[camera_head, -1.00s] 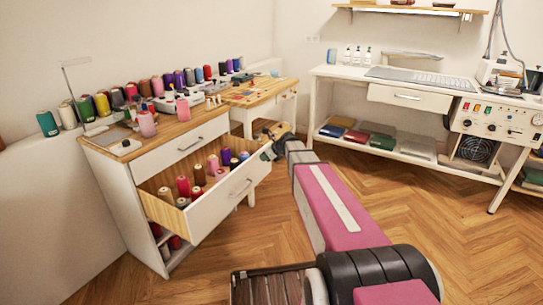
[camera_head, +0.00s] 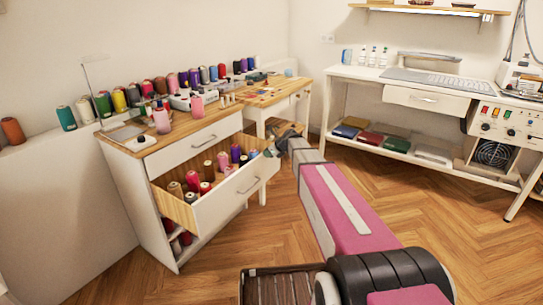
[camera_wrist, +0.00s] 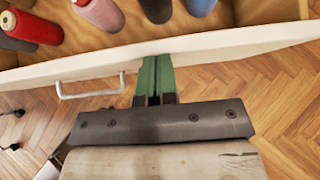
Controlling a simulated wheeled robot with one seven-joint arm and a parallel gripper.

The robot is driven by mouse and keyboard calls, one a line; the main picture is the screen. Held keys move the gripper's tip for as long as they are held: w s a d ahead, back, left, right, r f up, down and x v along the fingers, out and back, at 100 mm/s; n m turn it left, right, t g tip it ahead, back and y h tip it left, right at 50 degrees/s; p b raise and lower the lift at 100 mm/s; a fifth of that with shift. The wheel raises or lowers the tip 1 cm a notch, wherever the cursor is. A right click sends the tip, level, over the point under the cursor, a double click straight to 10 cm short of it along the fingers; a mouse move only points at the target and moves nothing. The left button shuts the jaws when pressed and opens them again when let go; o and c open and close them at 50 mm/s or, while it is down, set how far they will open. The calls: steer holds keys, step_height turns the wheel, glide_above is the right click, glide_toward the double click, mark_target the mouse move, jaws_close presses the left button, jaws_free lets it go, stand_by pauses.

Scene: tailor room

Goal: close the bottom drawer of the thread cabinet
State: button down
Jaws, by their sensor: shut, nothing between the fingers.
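The thread cabinet (camera_head: 130,190) is white with a wooden top. Its upper drawer (camera_head: 195,142) is shut. The bottom drawer (camera_head: 230,202) below it stands pulled out, with several thread spools inside. Its white front and bar handle (camera_wrist: 92,90) also show in the wrist view. My gripper (camera_head: 272,151) is at the right end of that drawer front in the head view. In the wrist view, my gripper's green fingers (camera_wrist: 156,70) are together and empty, to the right of the handle. Their tips meet the white front; I cannot tell whether they press on it.
Several spools and a small stand cover the cabinet top (camera_head: 130,148). An open shelf with spools lies under the drawer. A wooden-topped table (camera_head: 270,95) stands behind it, and a white workbench (camera_head: 345,75) at the back right. The wooden floor (camera_head: 420,220) is clear at right.

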steer(key=w+a, duration=1.3)
steer(key=a, duration=0.4)
steer(key=shift+w+a, duration=0.25)
steer(key=shift+w, duration=0.1)
steer(key=s+d+f+v, duration=0.1)
steer(key=f+v, duration=0.1)
steer(key=v, duration=1.1)
steer(key=s+a+f+t+y, duration=0.3)
steer(key=s+a+f, duration=0.1)
steer(key=s, duration=0.4)
steer(key=s+a+f+t+y, duration=0.2)
steer(key=s+a+f+y, duration=0.25)
steer(key=s, duration=0.35)
steer(key=x, duration=1.4)
steer(key=shift+w+f+h, duration=0.2)
steer(key=shift+h, duration=0.25)
